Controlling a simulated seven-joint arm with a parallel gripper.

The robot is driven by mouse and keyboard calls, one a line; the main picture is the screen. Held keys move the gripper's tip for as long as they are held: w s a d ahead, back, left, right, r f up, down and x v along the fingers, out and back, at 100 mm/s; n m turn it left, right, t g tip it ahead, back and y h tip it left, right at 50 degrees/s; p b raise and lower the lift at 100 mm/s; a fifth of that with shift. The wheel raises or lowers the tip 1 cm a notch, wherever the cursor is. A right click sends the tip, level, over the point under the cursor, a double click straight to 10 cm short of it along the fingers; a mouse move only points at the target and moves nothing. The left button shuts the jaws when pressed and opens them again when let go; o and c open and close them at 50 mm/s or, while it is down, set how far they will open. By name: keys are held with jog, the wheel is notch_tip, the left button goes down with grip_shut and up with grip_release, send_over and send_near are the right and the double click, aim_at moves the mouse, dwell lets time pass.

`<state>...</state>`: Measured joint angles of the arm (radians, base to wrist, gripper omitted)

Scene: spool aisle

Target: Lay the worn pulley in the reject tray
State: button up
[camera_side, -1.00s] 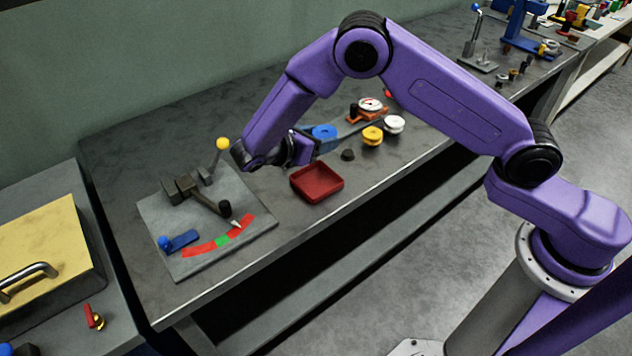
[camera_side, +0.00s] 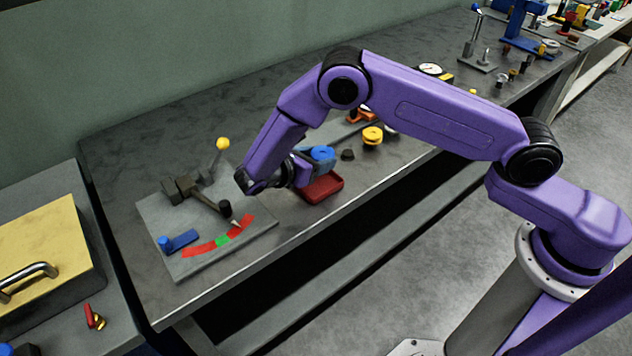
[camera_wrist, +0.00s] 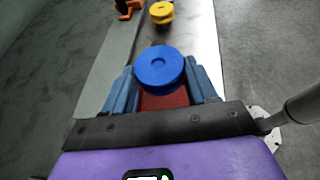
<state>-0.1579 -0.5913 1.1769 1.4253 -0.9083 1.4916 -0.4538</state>
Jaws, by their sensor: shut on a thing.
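A blue pulley (camera_side: 322,152) is held between the fingers of my gripper (camera_side: 306,162). In the wrist view the blue pulley (camera_wrist: 158,64) lies flat between the two blue fingers of my gripper (camera_wrist: 159,78). The red tray (camera_side: 325,190) is on the bench below the held pulley, partly hidden by my gripper. In the wrist view red of the tray (camera_wrist: 164,102) shows beneath the pulley. The pulley appears above the tray; the exact gap cannot be told.
A yellow pulley (camera_side: 372,136) and a dark knob (camera_side: 347,154) stand right of the tray. An orange fixture (camera_side: 366,114) is behind. A grey plate (camera_side: 203,248) with a lever and red-green scale lies left. The bench's front edge is close to the tray.

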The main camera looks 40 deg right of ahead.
jog(key=o, duration=1.1)
jog(key=shift+o, duration=0.2)
jog(key=v, duration=1.7)
jog(key=shift+a, duration=0.2)
